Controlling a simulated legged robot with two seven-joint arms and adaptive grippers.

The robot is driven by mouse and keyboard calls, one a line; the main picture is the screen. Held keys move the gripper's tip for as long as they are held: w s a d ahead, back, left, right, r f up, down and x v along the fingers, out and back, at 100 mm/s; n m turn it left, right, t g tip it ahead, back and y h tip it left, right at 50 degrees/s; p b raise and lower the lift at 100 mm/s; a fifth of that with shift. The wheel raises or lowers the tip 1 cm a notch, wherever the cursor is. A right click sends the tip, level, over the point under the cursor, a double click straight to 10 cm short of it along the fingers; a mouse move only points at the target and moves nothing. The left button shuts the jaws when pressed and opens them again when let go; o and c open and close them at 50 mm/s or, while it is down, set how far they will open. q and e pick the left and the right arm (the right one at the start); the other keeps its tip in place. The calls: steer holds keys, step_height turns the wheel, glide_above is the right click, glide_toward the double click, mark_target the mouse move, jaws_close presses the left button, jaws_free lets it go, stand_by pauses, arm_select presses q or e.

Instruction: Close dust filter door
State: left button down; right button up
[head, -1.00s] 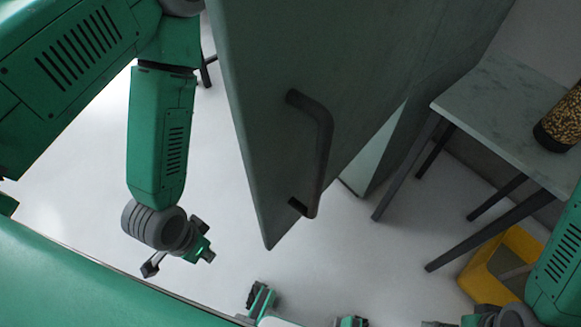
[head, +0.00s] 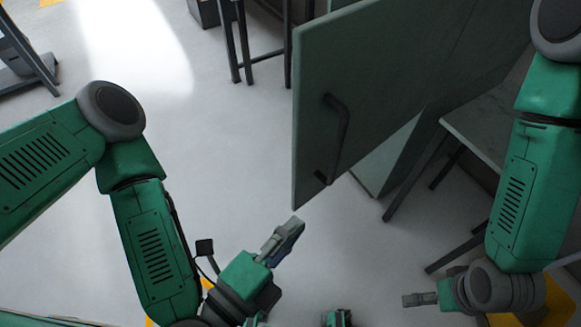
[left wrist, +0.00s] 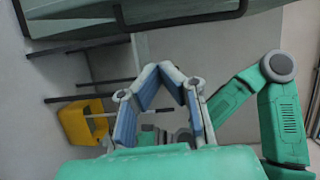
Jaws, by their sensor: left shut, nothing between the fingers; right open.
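The dust filter door (head: 390,75) is a large grey-green panel standing open, swung out from the cabinet behind it. Its dark bar handle (head: 337,140) is near the free edge. My left gripper (head: 294,226) is shut and empty, just below the door's lower corner and apart from the handle. In the left wrist view, its blue-padded fingers (left wrist: 160,80) show in the middle, and the door (left wrist: 190,12) runs along the top with the handle (left wrist: 120,17). My right gripper (head: 412,299) is open and empty at the lower right, away from the door.
A grey table (head: 485,120) with dark legs stands right of the door. A yellow bin is on the floor, clearest in the left wrist view (left wrist: 75,122). A dark-legged stand (head: 240,50) is behind the door at the left.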

mark_target(310, 165)
arm_select(q)
steer(key=shift+t+y, duration=0.3)
steer(key=shift+t, duration=0.1)
steer(key=w, duration=0.4)
steer(key=w+d, duration=0.1)
steer(key=w, duration=0.2)
steer(key=w+r+b, duration=0.1)
steer(key=w, duration=0.3)
steer(key=shift+w+d, duration=0.3)
steer(key=shift+d, duration=0.1)
